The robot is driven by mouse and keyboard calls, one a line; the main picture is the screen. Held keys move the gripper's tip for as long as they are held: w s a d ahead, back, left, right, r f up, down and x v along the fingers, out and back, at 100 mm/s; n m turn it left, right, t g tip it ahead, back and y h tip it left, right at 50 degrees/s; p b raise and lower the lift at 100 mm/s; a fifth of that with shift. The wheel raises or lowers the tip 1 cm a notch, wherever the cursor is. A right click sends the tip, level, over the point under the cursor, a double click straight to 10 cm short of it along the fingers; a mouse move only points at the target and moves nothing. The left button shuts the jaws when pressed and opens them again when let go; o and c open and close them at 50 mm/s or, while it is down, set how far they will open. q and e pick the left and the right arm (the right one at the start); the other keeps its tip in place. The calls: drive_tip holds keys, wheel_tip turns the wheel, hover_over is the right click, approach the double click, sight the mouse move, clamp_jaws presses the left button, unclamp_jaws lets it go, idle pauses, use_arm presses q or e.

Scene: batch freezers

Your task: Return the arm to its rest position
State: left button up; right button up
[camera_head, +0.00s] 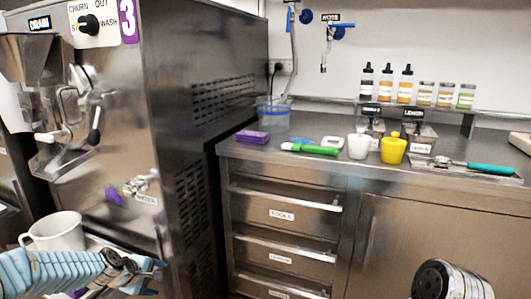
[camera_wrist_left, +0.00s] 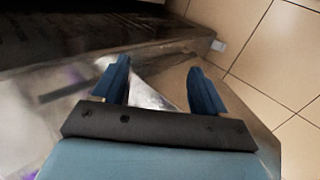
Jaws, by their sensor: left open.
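My left gripper (camera_head: 152,278) reaches in from the lower left of the head view, low in front of the freezer marked 3 (camera_head: 200,90). In the left wrist view its two blue fingers (camera_wrist_left: 157,68) are apart with nothing between them. Below them are a blurred metal surface and floor tiles. A white pitcher (camera_head: 58,232) stands just behind my left forearm, and the arm hides its lower part. I cannot tell whether they touch. My right gripper is not visible.
The steel counter (camera_head: 330,172) at the right holds a purple cloth (camera_head: 252,137), a green-handled tool (camera_head: 315,149), a white cup (camera_head: 358,147), a yellow container (camera_head: 393,150) and a teal-handled scoop (camera_head: 490,169). Drawers (camera_head: 282,214) below are closed. Bottles (camera_head: 386,84) line the shelf.

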use_arm(q)
drive_tip(key=s+d+f+m+g, duration=0.2)
drive_tip(key=s+d+f+m, duration=0.3)
drive_tip(key=d+f, duration=0.6)
drive_tip(key=s+d+f+m+g, duration=0.1)
drive_tip(key=s+d+f, duration=0.3)
drive_tip(key=s, duration=0.4)
drive_tip(key=s+d+f+m+g+h, duration=0.1)
drive_tip(key=s+d+f+m+g, duration=0.1)
drive_tip(key=s, duration=0.6)
drive_tip(key=s+d+f+m+g, duration=0.2)
drive_tip(key=s+d+f+m, duration=0.3)
drive_tip(key=s+f, duration=0.2)
drive_tip(key=shift+s+d+f, duration=0.3)
drive_tip(key=shift+s+d, duration=0.05)
drive_tip(key=shift+s, duration=0.65)
